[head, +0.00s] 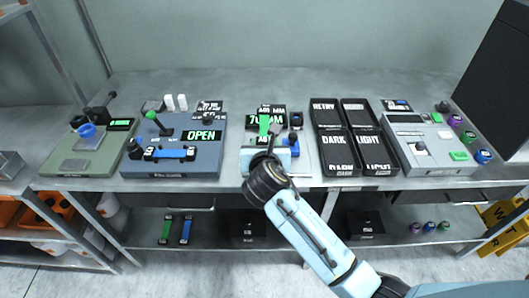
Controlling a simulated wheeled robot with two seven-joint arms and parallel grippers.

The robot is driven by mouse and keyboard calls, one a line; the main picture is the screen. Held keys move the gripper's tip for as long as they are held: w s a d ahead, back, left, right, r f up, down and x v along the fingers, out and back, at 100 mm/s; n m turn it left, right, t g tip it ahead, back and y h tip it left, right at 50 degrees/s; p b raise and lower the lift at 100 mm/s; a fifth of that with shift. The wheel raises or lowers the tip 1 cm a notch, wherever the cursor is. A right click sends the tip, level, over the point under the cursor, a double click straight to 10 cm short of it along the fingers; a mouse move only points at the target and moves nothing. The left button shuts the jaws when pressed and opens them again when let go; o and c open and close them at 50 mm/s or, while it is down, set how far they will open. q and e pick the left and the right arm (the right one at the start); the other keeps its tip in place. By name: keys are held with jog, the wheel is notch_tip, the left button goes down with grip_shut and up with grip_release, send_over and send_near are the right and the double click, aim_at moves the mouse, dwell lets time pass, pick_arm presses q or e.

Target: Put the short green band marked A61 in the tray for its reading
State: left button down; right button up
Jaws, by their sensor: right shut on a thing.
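My right gripper (270,152) reaches over the middle station and is shut on a short green band (264,125). The band stands out beyond the fingers, over a black display (280,119) whose reading is partly covered. Its marking is too small to read. The black trays stand just right of the station: one labelled RETRY (311,113), one DARK (319,152) and one LIGHT (390,152); the back right tray's label is unclear. My left gripper is not in view.
Left of the station is a blue-grey machine (212,160) with an OPEN display and a blue band (170,154). A grey device (435,170) stands right of the trays. Green (166,230) and blue (186,230) bands lie on the lower shelf.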

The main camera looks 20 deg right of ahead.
notch_tip(320, 180, up, 2)
jog(key=shift+s+d+r, duration=0.15)
jog(key=shift+d+r, duration=0.1)
jog(key=shift+d, duration=0.05)
jog(key=s+d+r+n+y, duration=0.3)
jog(key=s+d+r, duration=0.1)
jog(key=s, duration=0.6)
jog(key=shift+s+d+r+t+y, duration=0.3)
jog(key=shift+s+r+y, duration=0.1)
jog(key=shift+r, duration=0.3)
